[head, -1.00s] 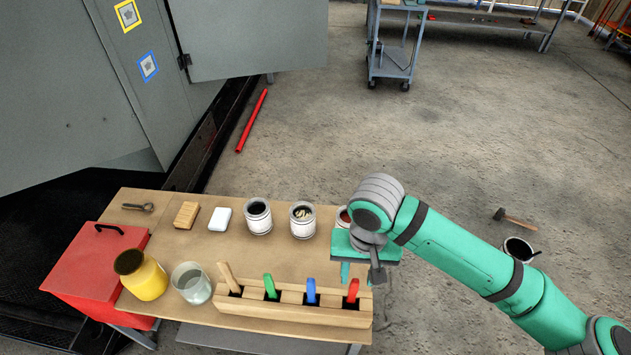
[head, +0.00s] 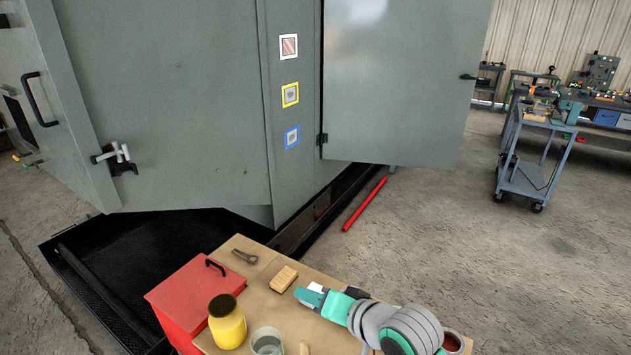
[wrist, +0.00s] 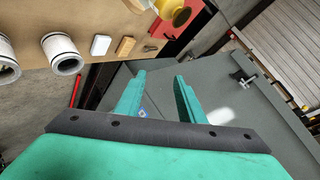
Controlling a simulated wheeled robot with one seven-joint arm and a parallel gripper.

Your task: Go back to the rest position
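My gripper (head: 308,297) is above the wooden table (head: 240,300), its fingers pointing left in the head view. In the wrist view my gripper (wrist: 160,85) has its two teal fingers spread apart with nothing between them; the grey enclosure (wrist: 215,115) shows beyond. In the head view my gripper partly covers a white block (head: 316,287), and my wrist hides the table's right part.
The table carries a wooden block (head: 284,278), a wrench (head: 245,256), a yellow jar (head: 227,325) and a glass jar (head: 267,342). A red box (head: 185,297) is at its left. A red bar (head: 365,204) lies on the floor. White cups (wrist: 62,52) show in the wrist view.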

